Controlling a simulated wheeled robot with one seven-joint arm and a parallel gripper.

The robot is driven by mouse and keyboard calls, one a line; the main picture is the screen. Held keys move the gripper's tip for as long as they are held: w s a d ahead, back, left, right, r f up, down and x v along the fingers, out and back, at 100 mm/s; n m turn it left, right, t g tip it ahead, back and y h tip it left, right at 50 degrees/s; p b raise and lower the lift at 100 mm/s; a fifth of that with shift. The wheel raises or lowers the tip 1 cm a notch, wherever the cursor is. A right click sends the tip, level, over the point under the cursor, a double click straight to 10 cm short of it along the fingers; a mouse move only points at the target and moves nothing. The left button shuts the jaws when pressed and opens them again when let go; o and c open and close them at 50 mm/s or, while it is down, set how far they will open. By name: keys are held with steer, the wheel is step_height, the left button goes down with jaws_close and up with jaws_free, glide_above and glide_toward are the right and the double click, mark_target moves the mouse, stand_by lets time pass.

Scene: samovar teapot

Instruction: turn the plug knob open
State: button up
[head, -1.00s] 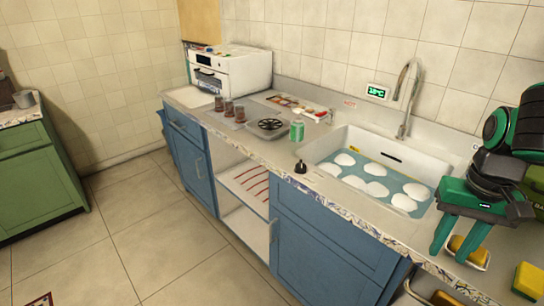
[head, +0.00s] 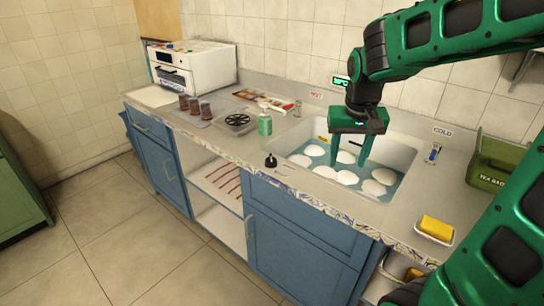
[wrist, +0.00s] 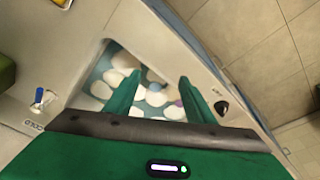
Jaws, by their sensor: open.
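The black plug knob (head: 270,160) stands on the counter at the front left corner of the sink. It also shows in the wrist view (wrist: 221,107), to the right of my fingers and apart from them. The sink (head: 405,158) holds blue-grey water with several white plates in it. My gripper (head: 348,160) is open and empty above the sink, its fingers pointing down. In the wrist view its two green fingers (wrist: 160,80) are spread over the plates. The drain is not visible.
A green bottle (head: 265,123) stands on the counter behind the knob. A blue-handled tap labelled COLD (head: 432,155), a yellow sponge (head: 436,228) and a green tea bag box (head: 488,165) are to the right. The counter around the knob is clear.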

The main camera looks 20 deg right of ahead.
steer(key=w+a+n+t, duration=0.1)
steer(key=w+a, duration=0.5)
steer(key=w, duration=0.4)
steer(key=n+t, duration=0.1)
glide_toward(271, 156)
steer(key=x, duration=0.8)
steer(key=shift+f, duration=0.45)
steer(key=shift+t, duration=0.3)
steer(key=c, duration=1)
